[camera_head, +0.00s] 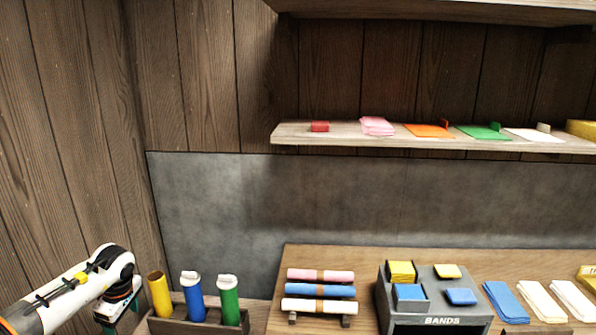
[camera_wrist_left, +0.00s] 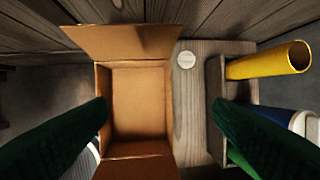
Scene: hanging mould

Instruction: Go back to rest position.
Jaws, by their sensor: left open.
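My left arm comes in from the lower left in the head view. Its gripper (camera_head: 120,311) points down beside the tube rack, partly cut off by the frame edge. In the left wrist view the dark green fingers of the left gripper (camera_wrist_left: 158,104) are wide apart. Nothing is held between them. An open, empty-looking cardboard box (camera_wrist_left: 140,105) lies below and beyond the fingers. My right gripper is not in view.
A rack (camera_head: 204,329) holds a yellow tube (camera_head: 159,294) and blue (camera_head: 193,299) and green (camera_head: 228,302) capped tubes, close to my left gripper. Rolls (camera_head: 320,290) and a bands holder (camera_head: 435,308) stand rightward. A shelf (camera_head: 350,139) hangs above.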

